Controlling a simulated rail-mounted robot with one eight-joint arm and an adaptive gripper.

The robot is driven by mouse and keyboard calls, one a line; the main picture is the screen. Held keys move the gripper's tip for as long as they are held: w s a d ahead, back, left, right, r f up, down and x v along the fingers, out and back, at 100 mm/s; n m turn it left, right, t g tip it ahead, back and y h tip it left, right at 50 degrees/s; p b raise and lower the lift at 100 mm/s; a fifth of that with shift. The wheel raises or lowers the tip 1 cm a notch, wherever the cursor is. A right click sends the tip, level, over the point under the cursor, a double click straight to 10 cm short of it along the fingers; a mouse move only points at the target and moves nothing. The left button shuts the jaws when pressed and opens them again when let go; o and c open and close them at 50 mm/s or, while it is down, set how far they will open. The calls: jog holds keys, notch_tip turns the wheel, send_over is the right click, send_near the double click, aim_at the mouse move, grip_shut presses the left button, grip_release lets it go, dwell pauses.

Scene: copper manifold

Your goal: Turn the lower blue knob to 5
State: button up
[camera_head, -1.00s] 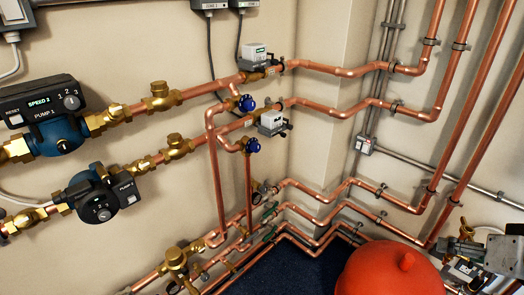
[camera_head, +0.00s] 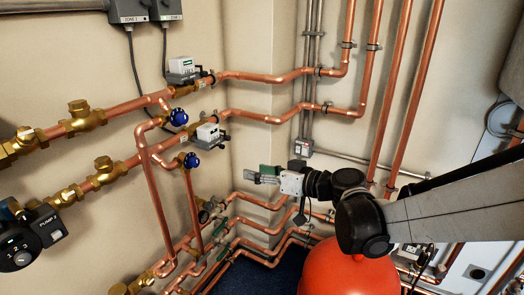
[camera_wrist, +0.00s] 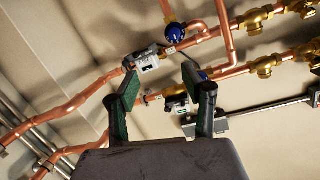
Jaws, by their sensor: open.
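The lower blue knob (camera_head: 191,160) sits on a copper branch pipe below the upper blue knob (camera_head: 179,117). In the wrist view, which looks upside down, the lower knob (camera_wrist: 176,33) is near the top, beyond the fingertips. The upper knob (camera_wrist: 203,76) is partly hidden behind the right finger. Numbers on the knobs are too small to read. My gripper (camera_head: 257,176) is in front of the pipes, right of the lower knob and apart from it. In the wrist view my gripper (camera_wrist: 161,79) has its green-padded fingers spread, with nothing held.
White valve actuators (camera_head: 208,133) and (camera_head: 182,66) stand just right of the knobs. Copper pipes (camera_head: 262,117) run along the wall. A red tank (camera_head: 345,270) stands below my arm. A pump (camera_head: 25,235) is at lower left.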

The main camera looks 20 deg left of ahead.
aim_at(197, 163)
jog(key=a+f+b, duration=0.1)
jog(key=a, duration=0.6)
jog(key=a+f+n+y, duration=0.1)
jog(key=a, duration=0.6)
jog(key=w+a+f+g+y+b, duration=0.1)
jog(key=a, duration=0.5)
jog(key=shift+a+n+b, duration=0.3)
jog(key=shift+a+n, duration=0.1)
grip_shut()
